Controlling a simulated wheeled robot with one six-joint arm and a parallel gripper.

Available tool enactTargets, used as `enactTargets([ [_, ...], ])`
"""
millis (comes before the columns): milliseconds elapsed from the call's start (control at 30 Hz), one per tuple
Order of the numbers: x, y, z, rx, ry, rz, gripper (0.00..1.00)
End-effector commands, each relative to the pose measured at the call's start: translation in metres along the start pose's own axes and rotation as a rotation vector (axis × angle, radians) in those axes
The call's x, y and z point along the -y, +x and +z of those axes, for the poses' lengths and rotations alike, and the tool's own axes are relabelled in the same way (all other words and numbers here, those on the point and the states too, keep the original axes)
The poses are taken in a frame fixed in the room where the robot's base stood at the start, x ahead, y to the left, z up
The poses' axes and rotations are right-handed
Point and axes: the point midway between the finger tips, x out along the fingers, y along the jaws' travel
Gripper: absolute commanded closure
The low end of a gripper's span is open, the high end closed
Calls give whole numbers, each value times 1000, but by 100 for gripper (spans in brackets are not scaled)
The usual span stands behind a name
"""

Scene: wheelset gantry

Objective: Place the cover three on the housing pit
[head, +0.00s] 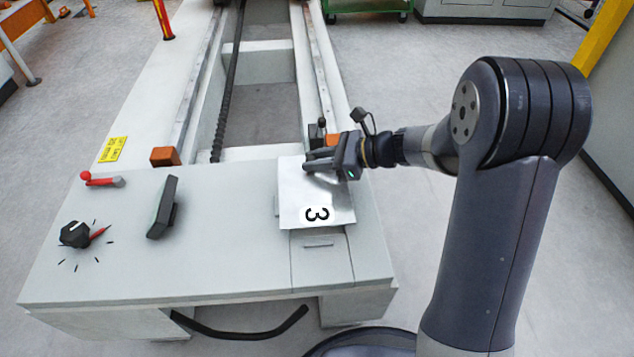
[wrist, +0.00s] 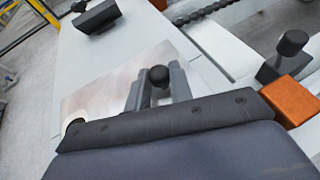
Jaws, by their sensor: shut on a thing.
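Cover three (head: 305,205) is a shiny metal plate with a black 3 on a white label. It lies flat on or just above the right part of the grey console top; I cannot tell if it touches. My gripper (head: 307,162) is at its far end, shut on its black knob. In the wrist view the fingers (wrist: 157,85) stand on both sides of the round knob (wrist: 158,75), with the plate (wrist: 110,88) below. The housing pit is not seen; the plate may hide it.
A slotted panel (head: 322,262) lies just in front of the plate. A dark tilted device (head: 162,207), a rotary knob (head: 75,234) and a red lever (head: 100,180) are on the left. Orange blocks (head: 165,156) sit at the rails. The console's middle is clear.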

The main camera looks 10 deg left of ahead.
Motion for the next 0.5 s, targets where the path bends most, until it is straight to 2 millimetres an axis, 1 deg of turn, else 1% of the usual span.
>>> enactTargets([
  [133, 0, 7, -15, 2, 1, 0, 100],
  [333, 0, 19, -46, 1, 1, 0, 100],
  [400, 0, 21, -49, 1, 0, 0, 100],
  [500, 0, 20, -47, 2, -1, -1, 100],
])
